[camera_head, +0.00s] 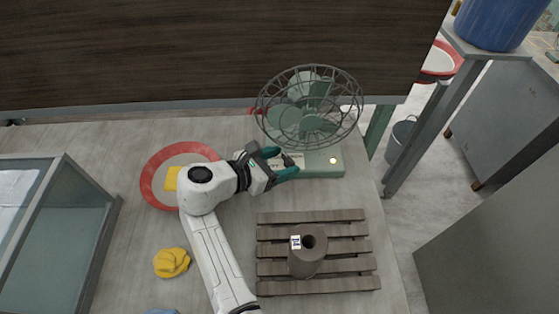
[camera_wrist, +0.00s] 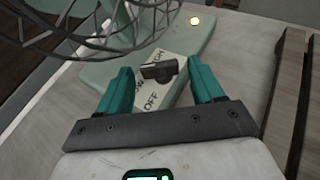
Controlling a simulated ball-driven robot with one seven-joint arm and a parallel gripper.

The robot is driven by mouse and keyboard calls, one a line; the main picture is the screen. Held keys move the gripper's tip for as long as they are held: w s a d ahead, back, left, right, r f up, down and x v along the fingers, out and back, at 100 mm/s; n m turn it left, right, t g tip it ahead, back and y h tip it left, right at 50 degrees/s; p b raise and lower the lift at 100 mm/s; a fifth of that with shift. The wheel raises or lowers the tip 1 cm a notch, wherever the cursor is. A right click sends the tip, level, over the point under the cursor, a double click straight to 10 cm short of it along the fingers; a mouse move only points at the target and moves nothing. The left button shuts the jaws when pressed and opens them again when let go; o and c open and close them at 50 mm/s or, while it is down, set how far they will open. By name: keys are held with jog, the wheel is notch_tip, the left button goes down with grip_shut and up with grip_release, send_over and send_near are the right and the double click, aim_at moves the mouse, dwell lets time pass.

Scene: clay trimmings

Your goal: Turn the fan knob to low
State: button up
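The green fan (camera_head: 310,105) with a dark wire cage stands at the back of the table on a pale green base (camera_head: 325,163). Its black knob (camera_wrist: 159,71) sits on a cream label plate (camera_wrist: 160,94) in the wrist view. "OFF" reads clearly below the knob; the other words are partly covered by the knob and a finger. A lit round lamp (camera_head: 333,160) is on the base. My gripper (camera_head: 282,164) has teal fingers, open and apart. In the wrist view the knob lies ahead, between the fingertips (camera_wrist: 159,82), and I see no contact.
A slatted wooden rack (camera_head: 340,250) with a grey-brown clay cylinder (camera_head: 308,258) stands front right. A red-rimmed disc (camera_head: 153,183) lies left under my arm, with yellow lumps (camera_head: 171,262) nearby. A glass-sided box (camera_head: 60,220) is far left. The fan cage hangs close above my gripper.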

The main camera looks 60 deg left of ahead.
jog(key=shift+o, duration=0.3)
jog(key=v, duration=1)
jog(key=shift+s, duration=0.4)
jog(key=shift+r, duration=0.1)
